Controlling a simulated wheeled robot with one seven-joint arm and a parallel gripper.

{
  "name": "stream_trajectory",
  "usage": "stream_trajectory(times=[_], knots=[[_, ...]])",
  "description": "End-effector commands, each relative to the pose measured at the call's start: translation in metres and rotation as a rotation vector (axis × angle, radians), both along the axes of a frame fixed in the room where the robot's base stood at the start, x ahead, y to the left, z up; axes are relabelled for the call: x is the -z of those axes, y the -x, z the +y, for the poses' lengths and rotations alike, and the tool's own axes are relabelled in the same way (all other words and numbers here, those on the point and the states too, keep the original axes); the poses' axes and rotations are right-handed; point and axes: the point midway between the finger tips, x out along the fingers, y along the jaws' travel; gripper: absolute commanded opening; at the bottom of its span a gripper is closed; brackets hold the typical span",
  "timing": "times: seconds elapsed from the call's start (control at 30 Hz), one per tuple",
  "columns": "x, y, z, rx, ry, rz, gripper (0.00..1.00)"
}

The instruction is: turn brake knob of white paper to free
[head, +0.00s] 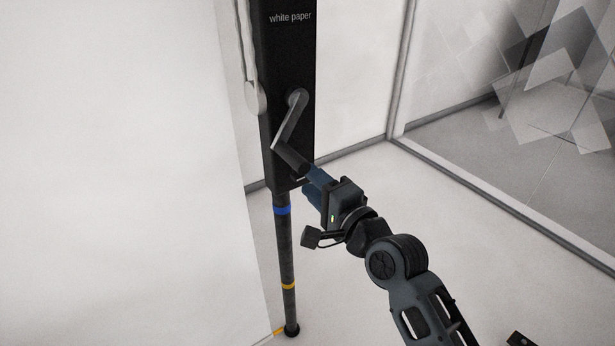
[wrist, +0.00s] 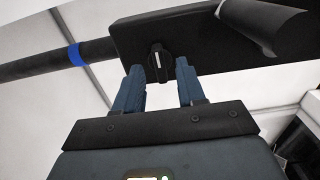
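The brake knob (wrist: 159,62) is small, round and black with a white line mark. It sits on the face of a black housing (head: 284,60) labelled "white paper", which also shows in the wrist view (wrist: 215,58). My gripper (wrist: 160,66) is open, with one finger on each side of the knob in the wrist view and a gap showing on both sides. I cannot tell how deep the fingertips reach. In the head view my gripper (head: 313,180) is at the housing's lower right, and the knob is hidden there.
A grey crank handle (head: 290,122) juts from the housing just above my gripper; its grip (wrist: 262,22) shows at upper right in the wrist view. A dark pole (head: 284,245) with blue and yellow bands runs below. A white sheet (head: 120,170) fills the left. Glass walls stand right.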

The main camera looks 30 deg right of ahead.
Motion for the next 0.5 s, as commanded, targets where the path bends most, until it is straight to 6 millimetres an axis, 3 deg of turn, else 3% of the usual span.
stream_trajectory(times=[0.2,0.5], knots=[[0.0,-0.02,0.0,0.001,0.001,0.0,0.39],[0.0,-0.023,0.0,0.001,0.002,0.001,0.39]])
